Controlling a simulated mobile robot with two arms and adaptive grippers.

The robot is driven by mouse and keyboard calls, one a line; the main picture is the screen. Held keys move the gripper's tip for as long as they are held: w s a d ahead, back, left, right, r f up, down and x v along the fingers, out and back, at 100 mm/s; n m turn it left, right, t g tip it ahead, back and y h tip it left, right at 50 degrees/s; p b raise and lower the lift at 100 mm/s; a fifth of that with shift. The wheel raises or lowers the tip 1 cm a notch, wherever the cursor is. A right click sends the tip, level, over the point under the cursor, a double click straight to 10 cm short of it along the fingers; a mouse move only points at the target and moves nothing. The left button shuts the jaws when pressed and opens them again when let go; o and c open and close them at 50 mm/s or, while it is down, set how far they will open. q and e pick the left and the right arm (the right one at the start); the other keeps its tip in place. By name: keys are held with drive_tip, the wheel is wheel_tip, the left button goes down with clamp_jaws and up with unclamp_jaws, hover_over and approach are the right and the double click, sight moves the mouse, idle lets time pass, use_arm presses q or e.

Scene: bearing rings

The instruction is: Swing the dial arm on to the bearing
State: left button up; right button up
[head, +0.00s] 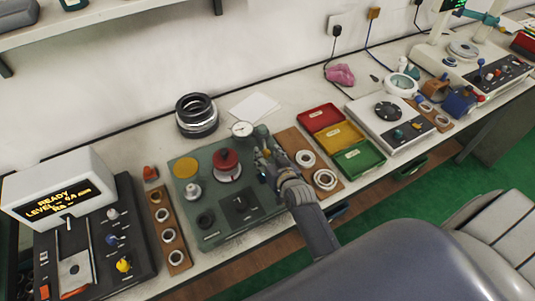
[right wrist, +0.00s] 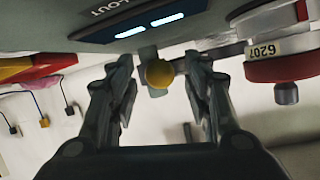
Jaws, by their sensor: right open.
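The green test stand (head: 211,233) is in the middle of the bench in the head view. On it, a bearing (head: 227,174) sits under a red-topped weight (head: 225,158); in the right wrist view a red part labelled 6207 (right wrist: 285,68) shows at the right. The white dial (head: 242,129) stands behind and right of the weight. My right gripper (head: 263,156) is at the stand's right side, open. In the right wrist view a yellow ball knob (right wrist: 159,74) appears between the spread fingers (right wrist: 160,85); I cannot tell whether they touch it. My left gripper is not in view.
Wooden ring racks (head: 167,224) flank the stand, the right one (head: 309,153) close to my right arm. Red, yellow and green trays (head: 361,155) lie further right. A display unit (head: 60,185) stands left. Stacked black rings (head: 197,114) stand behind.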

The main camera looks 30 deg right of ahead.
drive_tip(key=shift+w+f, duration=0.1)
drive_tip(key=shift+w, duration=0.15)
drive_tip(key=shift+c, duration=0.5)
clamp_jaws()
